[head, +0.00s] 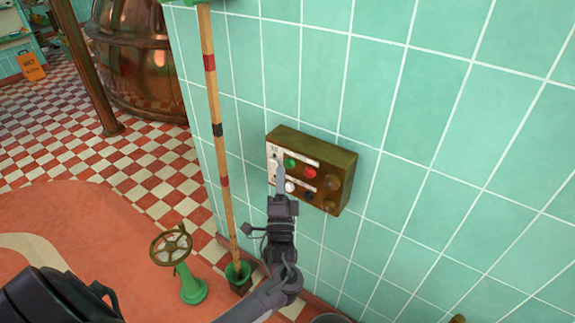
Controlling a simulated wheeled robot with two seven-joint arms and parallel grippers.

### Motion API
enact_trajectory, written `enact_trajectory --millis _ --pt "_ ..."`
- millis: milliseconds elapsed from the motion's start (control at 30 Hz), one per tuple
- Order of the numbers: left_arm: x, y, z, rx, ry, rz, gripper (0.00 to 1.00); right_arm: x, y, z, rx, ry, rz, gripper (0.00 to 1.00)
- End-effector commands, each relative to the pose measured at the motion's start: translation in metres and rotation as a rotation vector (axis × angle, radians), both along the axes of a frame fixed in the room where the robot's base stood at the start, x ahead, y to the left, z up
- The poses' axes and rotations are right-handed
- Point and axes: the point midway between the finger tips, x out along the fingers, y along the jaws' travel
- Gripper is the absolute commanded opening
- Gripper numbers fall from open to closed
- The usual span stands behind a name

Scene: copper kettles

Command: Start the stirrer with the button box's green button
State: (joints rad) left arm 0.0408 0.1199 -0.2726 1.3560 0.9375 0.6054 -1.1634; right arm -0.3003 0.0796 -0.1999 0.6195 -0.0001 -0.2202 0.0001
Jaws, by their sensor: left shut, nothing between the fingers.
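The button box (345,172) is a brass-brown box fixed to the green tiled wall. Its face bears a green button (290,162) at upper left, a red button (311,173) beside it, a white button (290,187) and a dark button (309,196) below, and brownish round parts at the right. My left gripper (278,166) is shut and empty. Its fingertips point up in front of the box's left part, just left of the green button; I cannot tell whether they touch the box. My right gripper is out of view. The stirrer cannot be identified here.
A banded wooden pole (213,120) stands left of the box, its foot in a green holder (238,275). A green valve stand with a brass handwheel (172,245) is at lower left. A copper kettle (145,60) and an orange sign (31,66) are farther back. The wall right of the box is clear.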

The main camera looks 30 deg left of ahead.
Motion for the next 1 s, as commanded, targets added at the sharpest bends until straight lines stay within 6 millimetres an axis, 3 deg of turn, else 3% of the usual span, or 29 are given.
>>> enact_trajectory --millis 1000 --pt "0.0086 -0.0007 0.0002 0.0 0.0 0.0 0.0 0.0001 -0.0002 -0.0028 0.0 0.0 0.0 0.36"
